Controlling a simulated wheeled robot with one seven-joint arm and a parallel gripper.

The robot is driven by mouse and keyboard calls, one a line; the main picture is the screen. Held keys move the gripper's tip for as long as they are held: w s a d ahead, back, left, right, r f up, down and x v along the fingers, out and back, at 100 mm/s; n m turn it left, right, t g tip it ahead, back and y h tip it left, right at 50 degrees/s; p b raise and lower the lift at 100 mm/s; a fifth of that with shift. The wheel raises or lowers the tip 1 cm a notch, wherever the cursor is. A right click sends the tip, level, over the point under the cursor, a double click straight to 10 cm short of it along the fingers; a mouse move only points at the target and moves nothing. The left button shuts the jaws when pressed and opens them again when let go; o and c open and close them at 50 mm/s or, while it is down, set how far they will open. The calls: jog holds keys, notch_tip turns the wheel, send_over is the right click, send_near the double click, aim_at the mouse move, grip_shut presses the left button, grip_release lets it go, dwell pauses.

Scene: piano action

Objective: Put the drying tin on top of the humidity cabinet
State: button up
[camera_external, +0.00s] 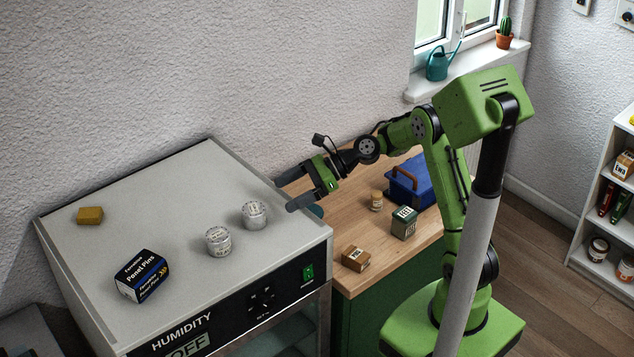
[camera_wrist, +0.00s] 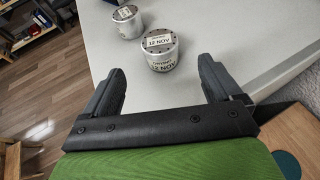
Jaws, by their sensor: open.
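Two round silver tins stand upright on the humidity cabinet's grey top (camera_external: 150,215). The right tin (camera_external: 254,214) is nearer my gripper; in the wrist view this tin (camera_wrist: 161,50) carries a label reading "12 NOV" and a smaller line I cannot read surely. The left tin (camera_external: 218,241) looks alike and also shows in the wrist view (camera_wrist: 128,22); its label is too small to read. My gripper (camera_external: 295,190) is open and empty above the cabinet's right edge. In the wrist view the near tin lies just beyond and between the fingertips (camera_wrist: 162,72), apart from them.
A Panel Pins box (camera_external: 142,276) and a yellow block (camera_external: 90,215) sit on the cabinet top. The wooden bench (camera_external: 390,265) at right holds a blue toolbox (camera_external: 412,183), a green box (camera_external: 404,223), a brown box (camera_external: 356,258) and a small jar (camera_external: 376,200).

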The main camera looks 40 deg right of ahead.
jog(key=s+n, duration=0.1)
jog(key=s+r+n+h, duration=0.1)
jog(key=n, duration=0.1)
jog(key=s+n+h, duration=0.1)
jog(key=shift+d+r+n, duration=0.2)
jog(key=shift+d+n, duration=0.15)
jog(key=shift+n, duration=0.05)
jog(key=s+d+n+h, duration=0.3)
jog(key=s+d+n, duration=0.2)
jog(key=s, duration=0.3)
jog(key=s+d+r+n+h, duration=0.1)
jog(key=s+d+n+h, duration=0.3)
jog(key=s+n, duration=0.2)
jog(key=s+d+r+n+h, duration=0.1)
jog(key=s+d+n+h, duration=0.2)
jog(key=s, duration=0.7)
jog(key=d+n, duration=0.2)
jog(key=n, duration=0.1)
jog(key=shift+d+n+t, duration=0.3)
